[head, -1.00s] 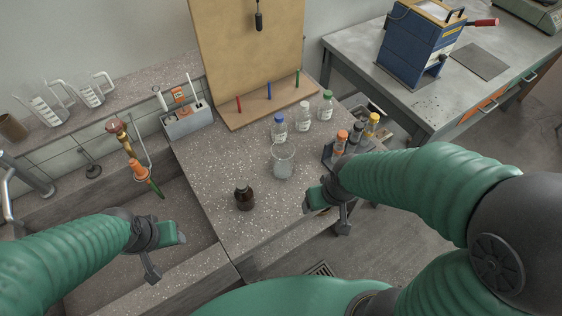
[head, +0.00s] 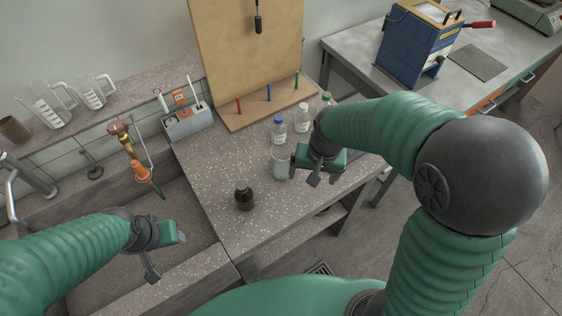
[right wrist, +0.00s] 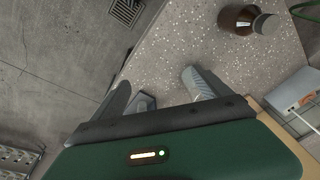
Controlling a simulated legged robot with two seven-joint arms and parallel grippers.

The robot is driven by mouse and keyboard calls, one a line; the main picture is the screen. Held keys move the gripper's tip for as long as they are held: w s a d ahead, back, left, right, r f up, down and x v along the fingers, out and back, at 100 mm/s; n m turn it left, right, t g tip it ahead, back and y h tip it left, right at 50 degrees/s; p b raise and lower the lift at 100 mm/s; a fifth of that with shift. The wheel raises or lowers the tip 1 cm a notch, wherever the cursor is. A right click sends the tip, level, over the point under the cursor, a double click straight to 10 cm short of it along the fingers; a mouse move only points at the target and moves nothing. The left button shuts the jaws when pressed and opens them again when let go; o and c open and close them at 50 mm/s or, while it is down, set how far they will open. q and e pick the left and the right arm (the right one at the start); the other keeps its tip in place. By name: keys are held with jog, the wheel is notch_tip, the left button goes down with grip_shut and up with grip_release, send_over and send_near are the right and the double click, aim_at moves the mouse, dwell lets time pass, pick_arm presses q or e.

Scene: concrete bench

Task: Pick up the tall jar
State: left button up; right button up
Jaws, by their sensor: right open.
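The clear glass jar (head: 279,161), which I take as the tall jar, stands upright on the speckled bench (head: 215,175). My right gripper (head: 326,181) is open and empty just right of it. The hand overlaps the jar's right side in the head view, so I cannot tell whether they touch.
A brown bottle (head: 244,198) stands nearer me; it also shows in the right wrist view (right wrist: 246,20). A blue-capped bottle (head: 278,131) and a white-capped bottle (head: 302,117) stand behind the jar. A pegboard stand (head: 246,70) rises at the back. My right arm hides several other bottles.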

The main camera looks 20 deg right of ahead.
jog(key=w+a+r+m+g+p, duration=0.1)
jog(key=w+a+r+m, duration=0.25)
jog(key=w, duration=0.25)
jog(key=w+a+r+m+g+p, duration=0.1)
jog(key=w+a+r+m, duration=0.15)
jog(key=w+m, duration=0.35)
send_near(281, 150)
jog(key=s+f, duration=0.1)
jog(key=f, duration=0.3)
jog(key=s+a+f, duration=0.1)
jog(key=f, duration=0.1)
jog(key=shift+s, duration=0.4)
jog(key=f, duration=0.5)
jog(key=shift+s+d+f+p, duration=0.1)
jog(key=shift+s+f+p, duration=0.2)
jog(key=shift+s+p, duration=0.05)
jog(key=shift+w+f, duration=0.1)
jog(key=shift+f, duration=0.05)
jog(key=c, duration=1.7)
